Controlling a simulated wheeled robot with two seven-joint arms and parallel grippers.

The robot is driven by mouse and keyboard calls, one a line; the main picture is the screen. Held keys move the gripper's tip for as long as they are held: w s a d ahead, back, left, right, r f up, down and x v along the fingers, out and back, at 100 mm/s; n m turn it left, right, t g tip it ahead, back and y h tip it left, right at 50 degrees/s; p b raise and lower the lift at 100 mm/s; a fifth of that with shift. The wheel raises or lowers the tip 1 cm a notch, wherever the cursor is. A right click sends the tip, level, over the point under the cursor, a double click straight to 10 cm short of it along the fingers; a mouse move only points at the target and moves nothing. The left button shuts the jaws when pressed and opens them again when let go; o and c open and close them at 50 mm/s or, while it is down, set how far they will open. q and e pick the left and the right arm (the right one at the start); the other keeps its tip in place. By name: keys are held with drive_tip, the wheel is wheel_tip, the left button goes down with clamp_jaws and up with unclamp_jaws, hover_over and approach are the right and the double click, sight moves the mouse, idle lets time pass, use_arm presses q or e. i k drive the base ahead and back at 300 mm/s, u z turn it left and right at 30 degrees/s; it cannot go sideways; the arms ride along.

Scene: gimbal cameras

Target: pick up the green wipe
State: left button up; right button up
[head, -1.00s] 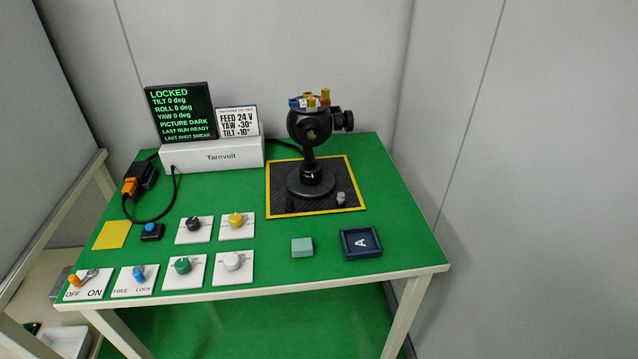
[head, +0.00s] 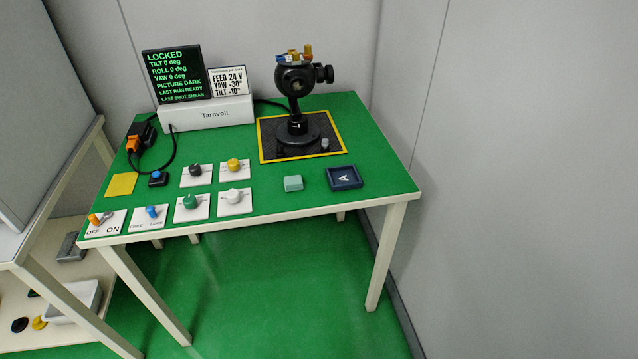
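The green wipe (head: 293,183) is a small pale green block. It lies on the green table top (head: 265,203) near its front edge, between the white knob plates and a dark blue tray marked A (head: 343,178). Nothing covers it. Neither of my grippers shows in the head view.
A gimbal camera (head: 295,100) stands on a yellow-edged black mat (head: 263,140) behind the wipe. A white knob plate (head: 235,203) is left of it. A Tarnvolt box with a screen (head: 174,76) stands at the back. Grey walls close the back and right. Floor (head: 270,280) in front is clear.

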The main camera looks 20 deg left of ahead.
sight(292, 182)
drive_tip(key=z, duration=0.05)
drive_tip(key=i, duration=0.55)
drive_tip(key=u, duration=2)
